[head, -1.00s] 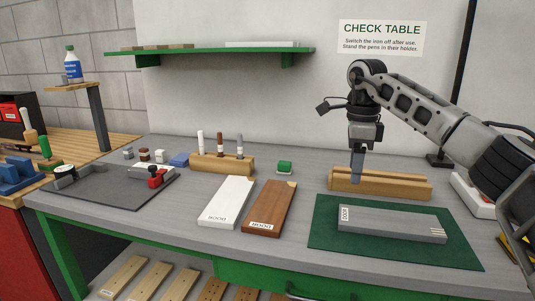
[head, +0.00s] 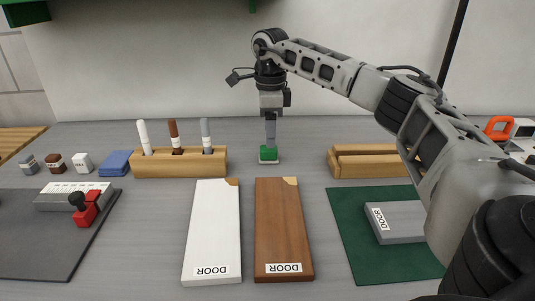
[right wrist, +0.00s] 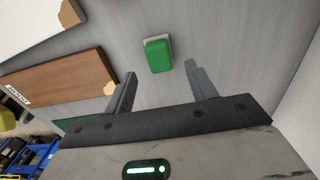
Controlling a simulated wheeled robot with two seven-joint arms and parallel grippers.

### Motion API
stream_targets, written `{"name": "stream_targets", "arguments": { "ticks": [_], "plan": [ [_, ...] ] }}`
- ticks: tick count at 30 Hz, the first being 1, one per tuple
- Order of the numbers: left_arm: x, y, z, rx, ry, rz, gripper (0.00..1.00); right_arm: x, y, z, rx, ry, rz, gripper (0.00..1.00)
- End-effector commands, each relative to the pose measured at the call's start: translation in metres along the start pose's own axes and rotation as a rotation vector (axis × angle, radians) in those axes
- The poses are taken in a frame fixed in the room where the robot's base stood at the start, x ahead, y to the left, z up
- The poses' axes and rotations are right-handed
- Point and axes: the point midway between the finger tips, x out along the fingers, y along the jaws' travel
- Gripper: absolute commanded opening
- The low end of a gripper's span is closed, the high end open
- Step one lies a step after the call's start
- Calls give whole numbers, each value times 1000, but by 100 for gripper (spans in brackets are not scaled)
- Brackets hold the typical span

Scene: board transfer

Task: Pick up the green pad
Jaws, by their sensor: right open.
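The green pad (head: 268,153) is a small block with a green top and a pale base, standing on the grey table behind the brown door board. My right gripper (head: 270,140) is above it in the head view, pointing down. In the right wrist view the pad (right wrist: 158,55) lies ahead of the open fingers of the right gripper (right wrist: 160,88), roughly in line with the gap between them. Nothing is between the fingers. How much height separates fingertips and pad is hard to tell. My left gripper is not in view.
A wooden pen holder (head: 180,162) with upright pens stands just left of the pad. A white board (head: 212,230) and a brown board (head: 283,230) lie in front. A wooden rack (head: 372,162) and a green mat (head: 350,235) are to the right.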

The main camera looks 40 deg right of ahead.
Motion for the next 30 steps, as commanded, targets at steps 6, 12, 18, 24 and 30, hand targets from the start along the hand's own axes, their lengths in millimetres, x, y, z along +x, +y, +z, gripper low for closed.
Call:
{"name": "stream_targets", "arguments": {
  "ticks": [6, 12, 18, 24, 30],
  "plan": [
    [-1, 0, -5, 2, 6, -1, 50, 24, 2, 1, -1, 3, 2, 56],
    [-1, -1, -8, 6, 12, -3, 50, 50, 2, 2, 0, 0, 1, 56],
    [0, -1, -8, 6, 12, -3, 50, 54, 2, 2, 0, 0, 0, 56],
    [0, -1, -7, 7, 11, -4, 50, 53, 2, 2, 0, 0, 0, 26],
    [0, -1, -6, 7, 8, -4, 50, 53, 2, 2, 0, -1, 0, 14]
  ]
}}
